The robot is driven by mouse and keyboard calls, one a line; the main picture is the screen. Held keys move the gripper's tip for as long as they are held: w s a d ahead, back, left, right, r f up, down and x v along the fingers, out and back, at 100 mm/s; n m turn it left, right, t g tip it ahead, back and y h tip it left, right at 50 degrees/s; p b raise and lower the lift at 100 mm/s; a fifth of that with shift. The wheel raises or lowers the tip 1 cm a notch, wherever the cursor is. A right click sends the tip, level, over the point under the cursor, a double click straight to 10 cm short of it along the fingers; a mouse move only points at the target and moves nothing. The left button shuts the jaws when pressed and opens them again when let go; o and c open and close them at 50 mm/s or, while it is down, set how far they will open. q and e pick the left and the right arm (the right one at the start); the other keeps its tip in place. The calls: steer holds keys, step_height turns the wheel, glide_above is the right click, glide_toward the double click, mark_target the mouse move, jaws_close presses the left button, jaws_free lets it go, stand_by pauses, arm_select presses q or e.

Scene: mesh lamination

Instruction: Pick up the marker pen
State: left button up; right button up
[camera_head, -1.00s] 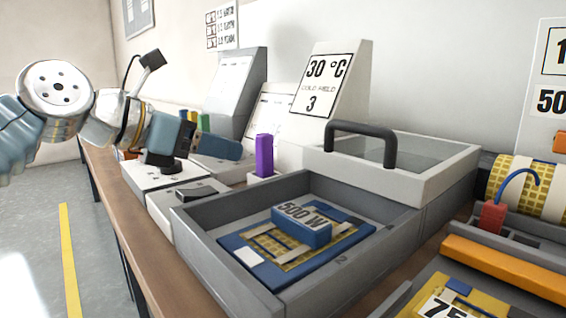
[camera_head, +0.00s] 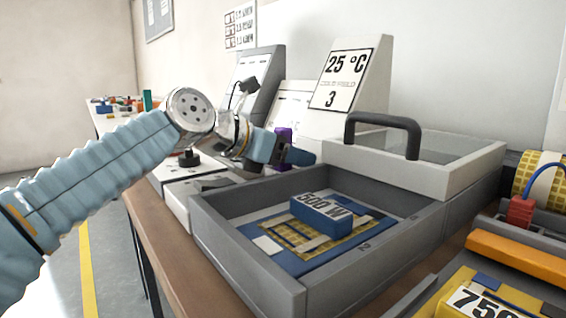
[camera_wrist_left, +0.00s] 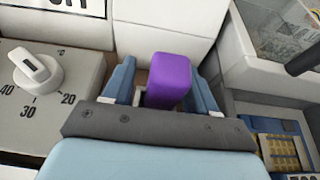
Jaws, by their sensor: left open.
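The marker pen shows as a purple upright block (camera_head: 283,137) behind the grey tray, in front of the white sign stands. In the left wrist view the purple pen (camera_wrist_left: 168,80) stands between the two blue fingers of my left gripper (camera_wrist_left: 165,88). The fingers are apart, with a visible gap on the pen's left side; on its right side the finger is close, and contact cannot be told. In the head view my left gripper (camera_head: 290,152) hides the pen's middle. My right gripper is not in view.
The grey tray (camera_head: 210,222) holds a blue-and-yellow mesh panel (camera_head: 275,232) with a "500 W" block (camera_head: 322,214) on it. A white lidded box (camera_head: 450,178) with a dark handle stands behind. A knob dial (camera_wrist_left: 35,70) is left of the gripper.

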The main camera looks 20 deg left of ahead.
arm_select(q)
jaws_close()
step_height(320, 180, up, 10)
steer(key=p, duration=0.5)
